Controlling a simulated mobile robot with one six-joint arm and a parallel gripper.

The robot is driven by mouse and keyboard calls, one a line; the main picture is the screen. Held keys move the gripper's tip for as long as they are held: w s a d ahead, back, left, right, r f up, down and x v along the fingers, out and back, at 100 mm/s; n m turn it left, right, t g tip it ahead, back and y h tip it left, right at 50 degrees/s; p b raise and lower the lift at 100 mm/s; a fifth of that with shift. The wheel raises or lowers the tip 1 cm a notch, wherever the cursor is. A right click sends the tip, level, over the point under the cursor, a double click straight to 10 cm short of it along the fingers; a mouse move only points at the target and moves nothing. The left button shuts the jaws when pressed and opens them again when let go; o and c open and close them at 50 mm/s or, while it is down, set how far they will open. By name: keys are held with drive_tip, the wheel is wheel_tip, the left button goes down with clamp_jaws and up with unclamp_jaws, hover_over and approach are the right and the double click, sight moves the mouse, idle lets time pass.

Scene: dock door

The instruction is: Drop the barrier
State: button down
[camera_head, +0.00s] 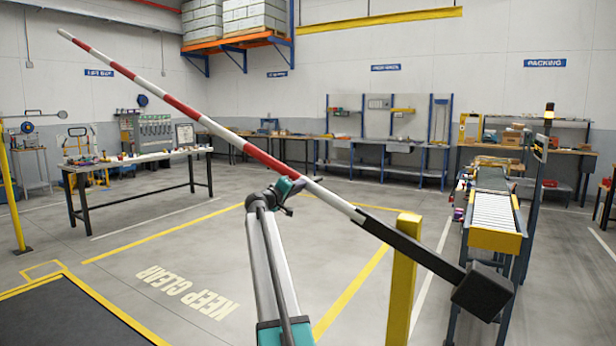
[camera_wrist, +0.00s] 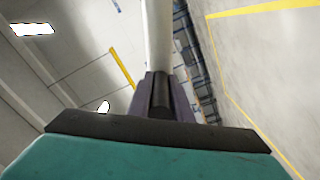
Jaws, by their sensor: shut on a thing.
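The barrier (camera_head: 213,126) is a long pole striped red and white, with a black arm and a dark block (camera_head: 482,291) at its lower right end. It is tilted, its free tip high at the upper left. It pivots by a yellow post (camera_head: 403,280). My gripper (camera_head: 297,184) is at the pole's lower part, left of the post, and is shut on it. In the wrist view the pale pole (camera_wrist: 158,40) runs up from between the dark fingers (camera_wrist: 160,95). The exact finger contact is partly hidden.
A floor area marked KEEP CLEAR (camera_head: 188,291) with yellow lines lies below the pole and is empty. A white-topped table (camera_head: 135,158) with small items stands at the left. A roller conveyor (camera_head: 494,212) stands at the right. A thin yellow post (camera_head: 12,200) stands at far left.

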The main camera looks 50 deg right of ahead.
wheel_tip(320, 180, down, 16)
drive_tip(key=w+n+b, duration=0.2)
drive_tip(key=n+b, duration=0.2)
drive_tip(key=shift+w+f+n, duration=0.15)
drive_tip(key=shift+w+n, duration=0.15)
drive_tip(key=shift+f, duration=0.15)
drive_tip(key=c, duration=1.6)
unclamp_jaws()
drive_tip(key=shift+f, duration=0.15)
drive_tip(key=shift+a, duration=0.15)
